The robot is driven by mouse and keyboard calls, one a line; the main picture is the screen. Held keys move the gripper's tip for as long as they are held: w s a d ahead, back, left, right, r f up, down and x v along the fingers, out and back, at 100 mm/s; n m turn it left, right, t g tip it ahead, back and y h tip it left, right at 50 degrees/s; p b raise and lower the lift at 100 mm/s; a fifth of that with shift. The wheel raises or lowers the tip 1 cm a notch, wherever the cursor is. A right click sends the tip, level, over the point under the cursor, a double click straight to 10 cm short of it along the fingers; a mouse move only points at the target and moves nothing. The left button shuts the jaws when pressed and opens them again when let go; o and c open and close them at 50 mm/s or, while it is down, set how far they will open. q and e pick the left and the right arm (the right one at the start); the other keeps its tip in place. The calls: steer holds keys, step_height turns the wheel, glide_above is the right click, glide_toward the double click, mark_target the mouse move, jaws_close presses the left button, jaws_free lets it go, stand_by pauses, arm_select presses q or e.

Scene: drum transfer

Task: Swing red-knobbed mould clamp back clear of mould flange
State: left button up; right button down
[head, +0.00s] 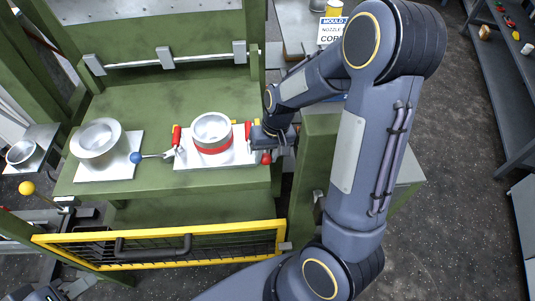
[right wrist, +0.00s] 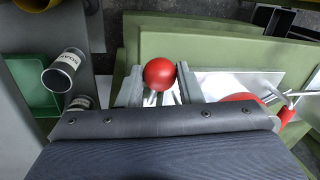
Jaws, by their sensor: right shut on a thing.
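The red-knobbed mould clamp shows its red ball knob (head: 266,158) at the right edge of the mould's plate in the head view. My right gripper (head: 278,148) is at this knob. In the right wrist view the red knob (right wrist: 159,73) sits between the two fingers, and the gripper is shut on the clamp there. The mould (head: 211,130), a pale metal cup with a red band, stands upright on a white plate (head: 228,162). My gripper hides much of the clamp's arm, so I cannot tell whether it overlaps the flange. My left gripper (head: 62,291) is partly visible at the bottom left; its jaws are unclear.
A blue-knobbed clamp (head: 136,157) lies left of the mould. A second metal bowl (head: 97,139) stands on a plate at the left of the green table (head: 150,187). A yellow guard rail (head: 205,226) runs along the front. A green post stands right of my gripper.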

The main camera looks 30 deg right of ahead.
steer(key=shift+w, duration=0.1)
steer(key=c, duration=1)
jaws_free()
steer(key=shift+c, duration=0.2)
steer(key=shift+r, duration=0.1)
steer(key=r, duration=0.2)
steer(key=d+r, duration=0.1)
steer(key=r, duration=0.4)
steer(key=shift+s+d+r, duration=0.15)
steer(key=shift+s+r, duration=0.1)
